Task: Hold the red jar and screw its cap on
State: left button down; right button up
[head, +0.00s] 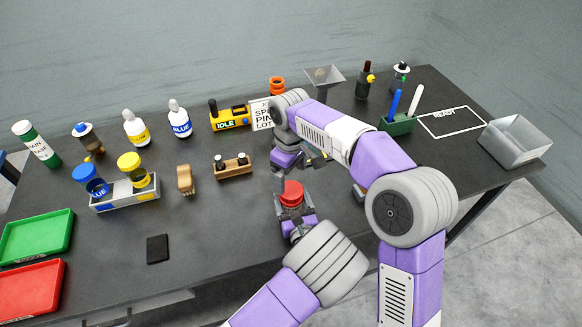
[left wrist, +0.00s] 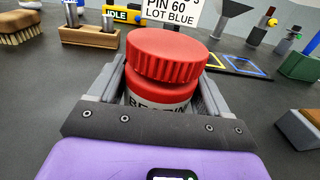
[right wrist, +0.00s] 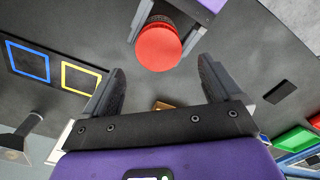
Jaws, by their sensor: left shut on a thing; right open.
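The red jar (left wrist: 160,102) stands upright between the fingers of my left gripper (head: 292,212), which is shut on its body; part of its label shows in the left wrist view. The ribbed red cap (left wrist: 166,55) sits on top of the jar and looks slightly tilted; how far it is threaded cannot be told. The cap also shows in the head view (head: 291,188) and in the right wrist view (right wrist: 158,47). My right gripper (right wrist: 160,75) is open and empty, with the cap ahead of its fingertips and apart from them. My right arm partly hides it in the head view.
A tray of capped jars (head: 125,199) and green (head: 37,236) and red (head: 31,290) trays are farther left. The READY outline (head: 450,121) is empty.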

aim_at(291, 190)
jog(key=n, duration=0.4)
jog(key=shift+r, duration=0.15)
jog(key=n, duration=0.5)
jog(key=shift+r, duration=0.25)
jog(key=n, duration=0.5)
jog(key=shift+d+r+n, duration=0.1)
jog(key=shift+r+n, duration=0.15)
jog(key=shift+n, duration=0.15)
jog(key=n, duration=0.4)
jog(key=shift+r+n, duration=0.2)
jog(key=shift+n, duration=0.2)
notch_tip(291, 190, down, 8)
jog(key=shift+f, duration=0.1)
